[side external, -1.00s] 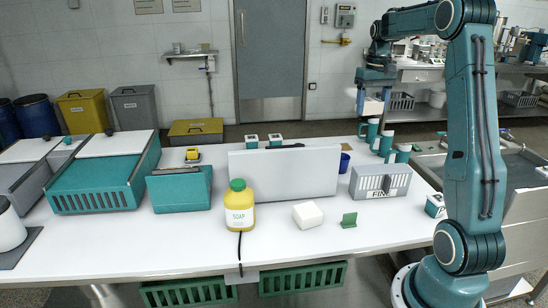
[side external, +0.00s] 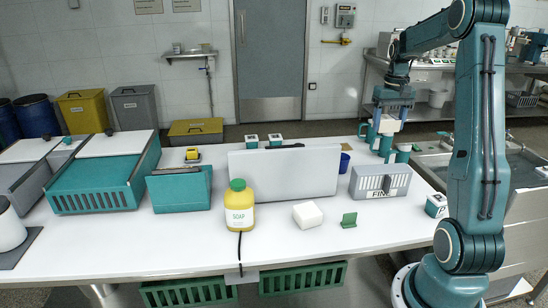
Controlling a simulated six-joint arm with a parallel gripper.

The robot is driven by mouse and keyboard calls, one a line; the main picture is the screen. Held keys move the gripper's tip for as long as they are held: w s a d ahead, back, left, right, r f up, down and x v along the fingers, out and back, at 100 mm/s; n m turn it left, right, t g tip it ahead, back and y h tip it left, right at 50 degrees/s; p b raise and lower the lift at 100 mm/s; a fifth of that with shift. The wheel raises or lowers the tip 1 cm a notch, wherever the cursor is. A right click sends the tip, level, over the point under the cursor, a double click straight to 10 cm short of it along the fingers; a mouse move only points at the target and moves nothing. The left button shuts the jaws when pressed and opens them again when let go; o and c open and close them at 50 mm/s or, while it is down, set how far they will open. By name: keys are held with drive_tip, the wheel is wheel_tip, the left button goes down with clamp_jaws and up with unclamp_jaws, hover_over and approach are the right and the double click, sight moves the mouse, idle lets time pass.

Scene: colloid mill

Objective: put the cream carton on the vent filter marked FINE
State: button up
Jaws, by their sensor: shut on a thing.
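The vent filter marked FINE (side external: 366,186) is a grey slotted box on the right part of the white table, upright, with its label on the front. My gripper (side external: 389,122) is above and behind it, over the far right part of the table, pointing down. It is shut on a small pale block, which appears to be the cream carton (side external: 390,125). The carton is small in the picture and partly covered by the fingers. It is held clear of the filter, in line with the teal cups behind.
Teal cups (side external: 403,153) and a blue cup (side external: 345,162) stand around the filter's far side. A large grey panel (side external: 285,174) is to its left. A sink is at right.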

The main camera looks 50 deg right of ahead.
hover_over(378, 173)
wheel_tip(378, 173, down, 10)
drive_tip(key=shift+a+f, duration=0.1)
drive_tip(key=shift+f, duration=0.15)
drive_tip(key=shift+f, duration=0.1)
drive_tip(key=shift+f, duration=2)
drive_tip(key=shift+f, duration=0.1)
drive_tip(key=o, duration=1)
wheel_tip(378, 173, up, 12)
drive_tip(key=shift+r, duration=0.1)
